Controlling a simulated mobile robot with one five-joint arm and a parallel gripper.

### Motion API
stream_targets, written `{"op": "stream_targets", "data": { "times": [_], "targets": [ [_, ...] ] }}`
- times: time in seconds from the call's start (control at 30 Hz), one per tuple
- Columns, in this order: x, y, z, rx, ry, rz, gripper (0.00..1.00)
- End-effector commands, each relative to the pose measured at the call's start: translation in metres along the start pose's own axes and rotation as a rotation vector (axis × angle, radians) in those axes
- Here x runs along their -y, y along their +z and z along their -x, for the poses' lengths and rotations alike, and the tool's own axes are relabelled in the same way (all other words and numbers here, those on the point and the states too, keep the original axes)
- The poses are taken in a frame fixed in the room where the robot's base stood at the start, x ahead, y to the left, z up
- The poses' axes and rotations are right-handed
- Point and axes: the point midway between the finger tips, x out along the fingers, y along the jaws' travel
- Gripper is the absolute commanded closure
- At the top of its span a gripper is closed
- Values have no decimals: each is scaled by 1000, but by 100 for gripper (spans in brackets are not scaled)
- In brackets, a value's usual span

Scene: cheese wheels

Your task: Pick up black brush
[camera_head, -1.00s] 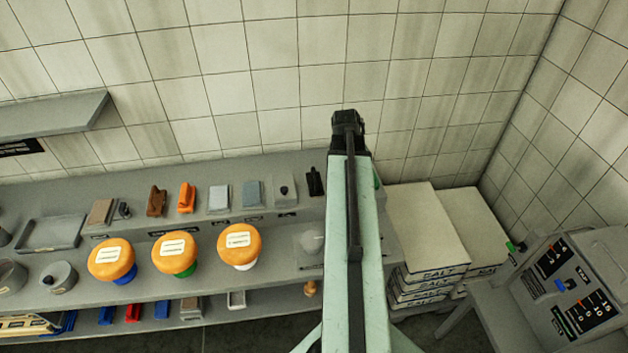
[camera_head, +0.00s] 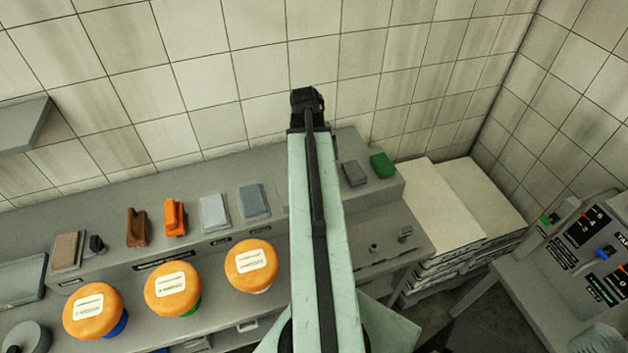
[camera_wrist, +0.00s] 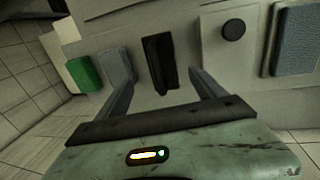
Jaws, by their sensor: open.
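The black brush (camera_wrist: 160,60) lies on the grey shelf ledge in the wrist view, its long body pointing toward me. In the head view my arm hides it. My gripper (camera_wrist: 160,82) is open, with one finger on each side of the near end of the brush in the picture. I see nothing held between the fingers, and a gap shows between each finger and the brush. I cannot tell the height left between them. My gripper also shows from behind in the head view (camera_head: 306,108), near the wall.
A grey block (camera_wrist: 115,66) and a green block (camera_wrist: 83,74) lie left of the brush. A round dark knob (camera_wrist: 233,29) and a blue-grey block (camera_wrist: 293,40) lie right. Orange-topped cheese wheels (camera_head: 251,264) stand on the lower shelf. White salt sacks (camera_head: 432,210) are stacked at right.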

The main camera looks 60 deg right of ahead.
Motion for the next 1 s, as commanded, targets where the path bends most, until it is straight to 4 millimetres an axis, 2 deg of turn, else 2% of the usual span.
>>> {"op": "stream_targets", "data": {
  "times": [0.03, 0.27, 0.47, 0.67, 0.9, 1.0],
  "targets": [
    [0, 1, -9, 1, 0, -3, 21],
    [-4, 2, -14, 2, 0, -11, 21],
    [-3, 3, -38, 2, 0, -12, 21],
    [-4, 4, -41, 2, 0, -12, 21],
    [-1, 8, -81, 2, 0, -11, 21],
    [-2, 8, -91, 2, 0, -11, 21]
  ]
}}
